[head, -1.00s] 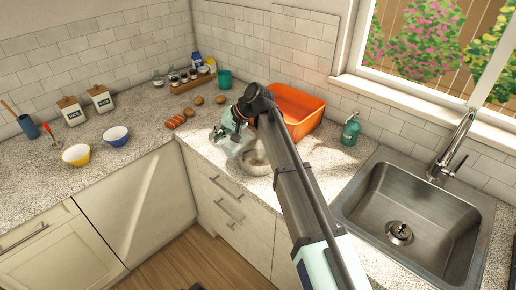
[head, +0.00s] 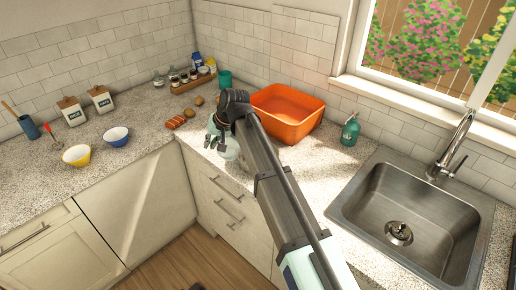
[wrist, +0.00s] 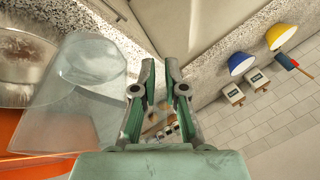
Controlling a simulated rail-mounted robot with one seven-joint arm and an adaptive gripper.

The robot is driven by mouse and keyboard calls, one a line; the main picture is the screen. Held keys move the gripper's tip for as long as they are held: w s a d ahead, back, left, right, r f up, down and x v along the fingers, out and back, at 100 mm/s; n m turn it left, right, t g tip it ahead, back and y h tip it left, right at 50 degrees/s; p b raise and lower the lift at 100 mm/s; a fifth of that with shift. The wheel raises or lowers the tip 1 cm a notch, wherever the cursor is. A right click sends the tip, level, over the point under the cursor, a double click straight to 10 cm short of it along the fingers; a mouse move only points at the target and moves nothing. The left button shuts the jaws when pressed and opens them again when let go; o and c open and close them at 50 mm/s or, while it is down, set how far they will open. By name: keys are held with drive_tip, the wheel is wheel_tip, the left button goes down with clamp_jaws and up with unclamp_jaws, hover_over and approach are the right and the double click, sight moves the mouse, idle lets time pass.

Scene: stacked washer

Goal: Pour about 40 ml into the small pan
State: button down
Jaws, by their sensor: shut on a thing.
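My gripper (head: 222,124) is above the counter to the left of the orange basin. It is shut on a clear jug (head: 229,149), gripping at its side; the exact grip spot is hard to see through the clear wall. In the wrist view the jug (wrist: 82,95) lies left of my gripper's fingers (wrist: 158,88). I cannot make out the liquid level in it. The small pan (wrist: 24,62), round and metallic with a brownish inside, is at the upper left of the wrist view, beside the jug. In the head view my arm hides the pan.
The orange basin (head: 287,112) stands behind my arm, with a green soap bottle (head: 350,130) and the sink (head: 405,215) to the right. Yellow and blue bowls (head: 116,136) stand far left.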

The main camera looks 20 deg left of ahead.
drive_tip(key=f+t+h, duration=0.1)
drive_tip(key=s+f+t+h, duration=0.1)
drive_tip(key=f, duration=0.1)
drive_tip(key=a+f+t+h+b, duration=0.1)
drive_tip(key=f, duration=0.1)
drive_tip(key=shift+s+n+t, duration=0.15)
drive_tip(key=shift+n+t, duration=0.15)
drive_tip(key=shift+n, duration=0.1)
drive_tip(key=shift+d+h, duration=0.1)
drive_tip(key=shift+h, duration=0.2)
